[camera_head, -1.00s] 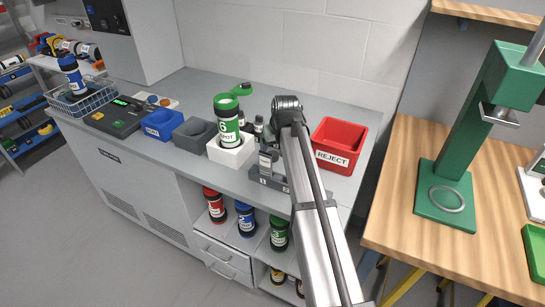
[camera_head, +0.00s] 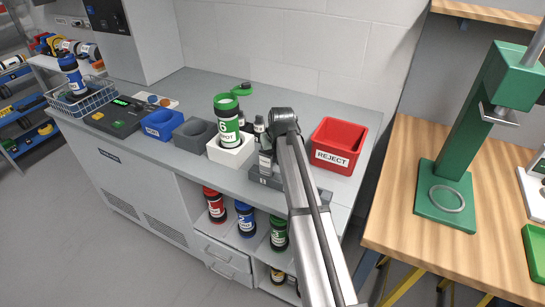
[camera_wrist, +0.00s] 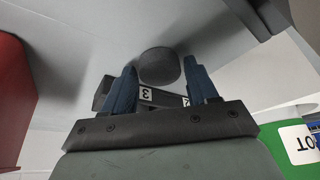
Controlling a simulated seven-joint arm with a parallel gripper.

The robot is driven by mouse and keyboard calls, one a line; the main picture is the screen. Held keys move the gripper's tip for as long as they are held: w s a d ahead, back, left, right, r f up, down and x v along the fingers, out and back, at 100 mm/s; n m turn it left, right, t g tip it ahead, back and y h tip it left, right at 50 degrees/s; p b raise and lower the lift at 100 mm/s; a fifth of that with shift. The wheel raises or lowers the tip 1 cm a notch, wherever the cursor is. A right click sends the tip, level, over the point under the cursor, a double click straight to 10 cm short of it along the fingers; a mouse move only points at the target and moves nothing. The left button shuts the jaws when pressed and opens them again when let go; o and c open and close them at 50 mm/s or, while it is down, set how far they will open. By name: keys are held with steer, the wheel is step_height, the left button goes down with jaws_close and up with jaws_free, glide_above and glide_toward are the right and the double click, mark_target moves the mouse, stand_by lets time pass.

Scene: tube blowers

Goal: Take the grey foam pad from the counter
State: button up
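A dark grey round pad (camera_wrist: 160,67), which looks like the foam pad, lies on the light grey counter (camera_wrist: 215,40) in the wrist view. My gripper (camera_wrist: 160,63) has its two blue fingers apart, one on each side of the pad. I cannot tell whether either finger touches it. In the head view my gripper (camera_head: 265,162) hangs low over the counter, left of my forearm. I cannot make out the pad there; my arm and the small rack probably hide it.
A dark grey numbered rack (camera_head: 264,182) stands at the counter's front edge, close to my gripper; it also shows between the fingers in the wrist view (camera_wrist: 168,97). The red REJECT bin (camera_head: 337,146) is to the right. A green tube (camera_head: 228,122) in a white block (camera_head: 231,153) is to the left.

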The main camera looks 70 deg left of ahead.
steer(key=c, duration=0.7)
steer(key=shift+r, duration=0.1)
